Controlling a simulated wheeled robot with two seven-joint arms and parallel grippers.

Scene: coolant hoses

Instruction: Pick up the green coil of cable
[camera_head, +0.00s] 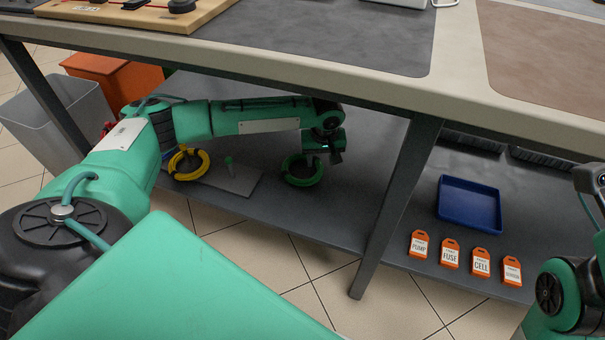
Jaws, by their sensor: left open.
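The green coil of cable (290,178) lies on the dark lower shelf (320,215) under the table. My left arm reaches in from the left under the tabletop. My left gripper (334,157) is open, just above and to the right of the coil's far side. I cannot tell whether a fingertip touches the coil.
A grey plate with a green peg (238,180) lies between the coils. A table leg (398,205) stands right of the green coil. Beyond it are a blue tray (470,205) and several orange tags (450,253). The tabletop edge (300,75) hangs above.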

